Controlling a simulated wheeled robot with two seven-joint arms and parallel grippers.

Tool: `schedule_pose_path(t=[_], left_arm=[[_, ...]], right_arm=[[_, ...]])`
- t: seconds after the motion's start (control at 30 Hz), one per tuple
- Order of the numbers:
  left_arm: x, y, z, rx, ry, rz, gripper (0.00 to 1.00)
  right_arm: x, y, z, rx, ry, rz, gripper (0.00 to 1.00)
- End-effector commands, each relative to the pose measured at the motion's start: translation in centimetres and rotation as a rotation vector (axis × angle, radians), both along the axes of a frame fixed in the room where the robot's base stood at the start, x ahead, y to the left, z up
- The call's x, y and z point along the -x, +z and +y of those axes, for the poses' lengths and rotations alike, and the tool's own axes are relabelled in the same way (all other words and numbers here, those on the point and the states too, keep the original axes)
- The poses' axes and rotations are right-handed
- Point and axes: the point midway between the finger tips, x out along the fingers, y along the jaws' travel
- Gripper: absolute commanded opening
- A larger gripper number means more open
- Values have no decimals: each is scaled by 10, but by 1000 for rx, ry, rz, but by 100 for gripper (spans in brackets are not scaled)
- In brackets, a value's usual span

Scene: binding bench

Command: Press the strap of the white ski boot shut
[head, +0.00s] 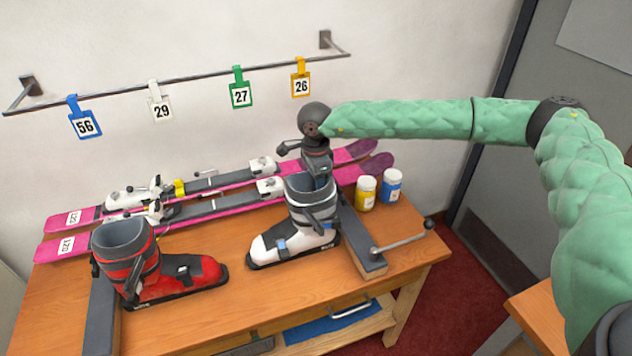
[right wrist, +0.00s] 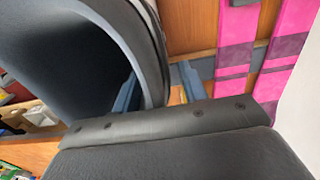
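The white ski boot (head: 322,238) stands upright on the bench, with a dark grey cuff and its toe toward the lower left. A dark strap or buckle part (head: 316,217) shows on its cuff side; I cannot tell whether it is shut. My right gripper (head: 322,178) reaches down at the top back of the cuff, partly hidden by it. In the right wrist view, the dark cuff (right wrist: 70,60) fills the left. The fingers of my right gripper (right wrist: 158,90) are apart, with the cuff's rim between them. My left gripper is not in view.
A red ski boot (head: 185,275) stands at the left. Pink skis (head: 75,243) with bindings lie behind the boots. A yellow jar (head: 365,193) and a blue jar (head: 390,186) stand right, near a clamp handle (head: 405,240). Numbered tags hang on a wall rail (head: 200,80).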

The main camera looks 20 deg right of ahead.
Motion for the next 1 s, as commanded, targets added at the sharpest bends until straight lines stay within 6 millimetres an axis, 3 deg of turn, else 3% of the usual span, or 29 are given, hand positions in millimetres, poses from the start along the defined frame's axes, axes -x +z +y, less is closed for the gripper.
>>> schedule_pose_path(t=[0.03,0.2,0.23,1.0], left_arm=[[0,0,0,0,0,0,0],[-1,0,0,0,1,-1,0],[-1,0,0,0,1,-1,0],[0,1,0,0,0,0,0]], right_arm=[[0,0,0,0,0,0,35],[0,0,0,0,0,0,2],[0,0,0,0,0,0,0],[-1,1,0,0,-1,-1,0]])
